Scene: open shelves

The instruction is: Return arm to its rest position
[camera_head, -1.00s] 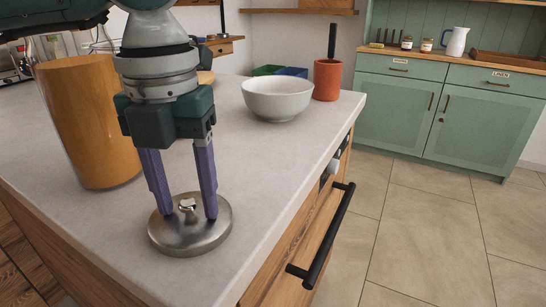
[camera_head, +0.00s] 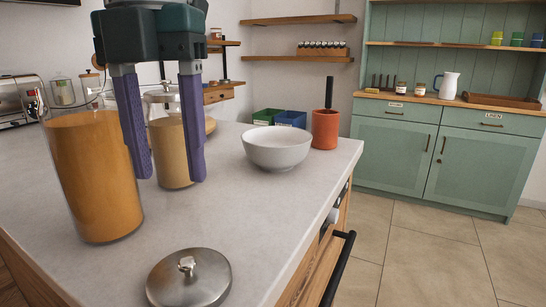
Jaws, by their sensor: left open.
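My left gripper (camera_head: 168,165) hangs from the top of the view with its two purple fingers pointing down. It is open and empty, above the counter. A round metal lid (camera_head: 188,279) with a small knob lies flat on the counter near the front, below the gripper and apart from it. A large glass jar (camera_head: 95,180) with orange-brown contents stands uncovered to the left of the fingers. A second, smaller jar (camera_head: 171,150) stands behind the fingers and is partly hidden by them. My right gripper is not in view.
The pale counter (camera_head: 250,205) is clear around the lid. A white bowl (camera_head: 276,148) and an orange pot (camera_head: 325,128) stand at its back right. Green and blue bins (camera_head: 290,119) sit behind the bowl. A green cabinet (camera_head: 430,155) and wall shelves (camera_head: 300,58) are farther back.

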